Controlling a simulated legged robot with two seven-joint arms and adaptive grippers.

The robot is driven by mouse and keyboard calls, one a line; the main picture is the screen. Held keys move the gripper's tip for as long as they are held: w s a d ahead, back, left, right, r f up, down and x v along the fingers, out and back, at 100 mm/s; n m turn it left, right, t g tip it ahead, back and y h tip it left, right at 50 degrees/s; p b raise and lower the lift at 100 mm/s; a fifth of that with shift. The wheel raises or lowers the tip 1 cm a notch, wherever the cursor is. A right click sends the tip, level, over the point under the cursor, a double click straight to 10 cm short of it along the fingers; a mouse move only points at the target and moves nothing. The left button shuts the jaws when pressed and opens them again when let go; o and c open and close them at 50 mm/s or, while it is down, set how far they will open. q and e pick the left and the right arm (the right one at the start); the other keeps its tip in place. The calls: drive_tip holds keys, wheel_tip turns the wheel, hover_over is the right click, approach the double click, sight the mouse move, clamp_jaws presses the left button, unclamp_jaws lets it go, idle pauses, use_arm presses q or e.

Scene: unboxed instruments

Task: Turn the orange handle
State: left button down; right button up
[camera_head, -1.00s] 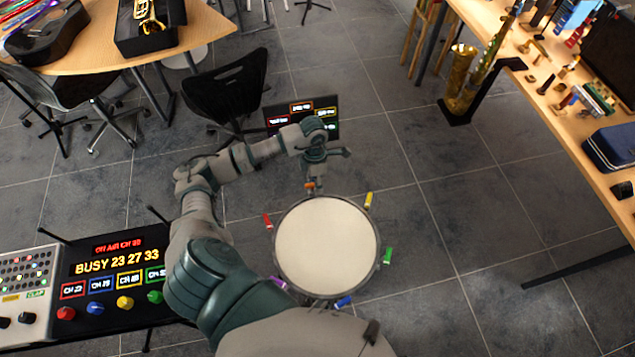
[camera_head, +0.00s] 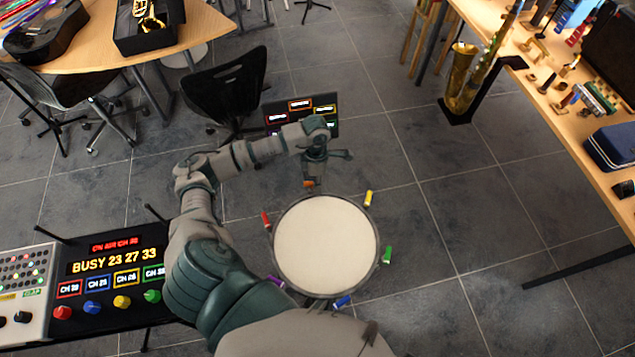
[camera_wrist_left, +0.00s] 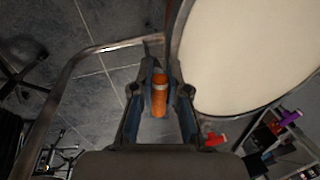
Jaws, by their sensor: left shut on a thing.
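The orange handle (camera_head: 309,184) is at the far edge of a round drum with a white head (camera_head: 326,246). In the left wrist view the orange handle (camera_wrist_left: 159,96) lies between the fingers of my left gripper (camera_wrist_left: 160,85), which is shut on it. In the head view my left gripper (camera_head: 311,177) reaches the drum's far rim from above and partly hides the handle. Other coloured handles ring the drum: red (camera_head: 266,220), yellow (camera_head: 368,198), green (camera_head: 387,254), blue (camera_head: 342,301) and purple (camera_head: 275,281). My right gripper is not seen.
A small lit display (camera_head: 300,108) stands just beyond my left gripper. A black console (camera_head: 110,318) with lit labels and coloured knobs is at lower left. A black chair (camera_head: 228,92) is behind my arm. A wooden table (camera_head: 575,150) with instruments runs along the right.

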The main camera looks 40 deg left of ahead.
use_arm(q)
drive_tip(key=m+b, duration=0.1)
drive_tip(key=m, duration=0.1)
drive_tip(key=m+b, duration=0.1)
drive_tip(key=m, duration=0.1)
drive_tip(key=m+y+b, duration=0.1)
drive_tip(key=m, duration=0.1)
drive_tip(key=shift+s+d+g, duration=0.1)
drive_tip(key=shift+s+g, duration=0.2)
use_arm(e)
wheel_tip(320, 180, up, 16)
drive_tip(key=b, duration=0.3)
use_arm(q)
drive_tip(key=shift+s+r+m+y+b, duration=0.1)
drive_tip(key=shift+s+m+y+b, duration=0.15)
drive_tip(key=shift+m, duration=1.1)
drive_tip(key=shift+s+r+m+y+b, duration=0.15)
drive_tip(key=shift+m+b, duration=0.25)
drive_tip(key=shift+m, duration=1)
drive_tip(key=shift+s+f+m+y+b, duration=0.15)
drive_tip(key=shift+m+y+b, duration=0.15)
drive_tip(key=shift+m, duration=1.05)
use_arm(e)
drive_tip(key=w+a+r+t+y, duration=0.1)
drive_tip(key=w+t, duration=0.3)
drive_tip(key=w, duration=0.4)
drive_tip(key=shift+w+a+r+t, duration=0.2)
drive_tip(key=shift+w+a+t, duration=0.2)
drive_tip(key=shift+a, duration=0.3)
